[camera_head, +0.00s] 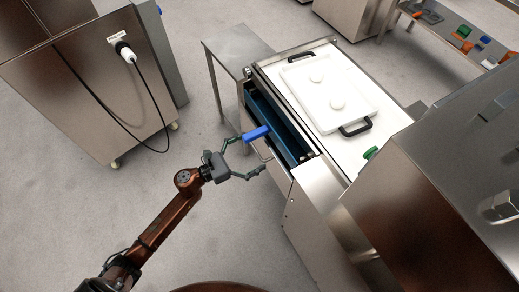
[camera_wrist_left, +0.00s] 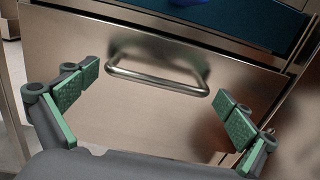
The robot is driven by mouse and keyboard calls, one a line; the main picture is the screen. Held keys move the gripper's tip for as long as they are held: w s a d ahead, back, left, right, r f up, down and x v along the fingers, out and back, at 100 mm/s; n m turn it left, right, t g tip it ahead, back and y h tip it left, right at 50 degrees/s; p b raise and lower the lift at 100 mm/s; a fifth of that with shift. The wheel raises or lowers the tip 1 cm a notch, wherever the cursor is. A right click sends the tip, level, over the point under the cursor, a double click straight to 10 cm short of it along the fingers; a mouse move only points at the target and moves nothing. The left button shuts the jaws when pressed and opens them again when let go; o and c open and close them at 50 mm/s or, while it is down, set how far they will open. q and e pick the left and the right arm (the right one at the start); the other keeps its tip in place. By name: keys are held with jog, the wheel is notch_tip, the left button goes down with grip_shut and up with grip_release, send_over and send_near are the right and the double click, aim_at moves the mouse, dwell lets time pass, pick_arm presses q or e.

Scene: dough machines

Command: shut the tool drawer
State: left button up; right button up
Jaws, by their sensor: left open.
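The tool drawer (camera_head: 277,129) is pulled partly out of the steel cabinet, and its blue inside shows. A blue object (camera_head: 256,133) lies at the drawer's near edge, above the front. In the left wrist view the steel drawer front (camera_wrist_left: 150,110) fills most of the picture, with its bar handle (camera_wrist_left: 157,74) in the upper middle. My left gripper (camera_head: 249,155) is open and empty, in front of the drawer front. In the left wrist view its green-padded fingers (camera_wrist_left: 160,95) stand wide apart, one on each side below the handle. My right gripper is not in view.
A white tray (camera_head: 322,90) with two pale dough balls and black handles lies on the cabinet top. A steel machine (camera_head: 440,180) stands at the right. A steel cabinet with a plugged cable (camera_head: 95,80) stands at the left. The floor (camera_head: 180,145) between is clear.

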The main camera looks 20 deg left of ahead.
pick_arm(q)
jog(key=shift+w+d, duration=0.25)
jog(key=shift+w, duration=0.05)
jog(key=shift+c, duration=0.4)
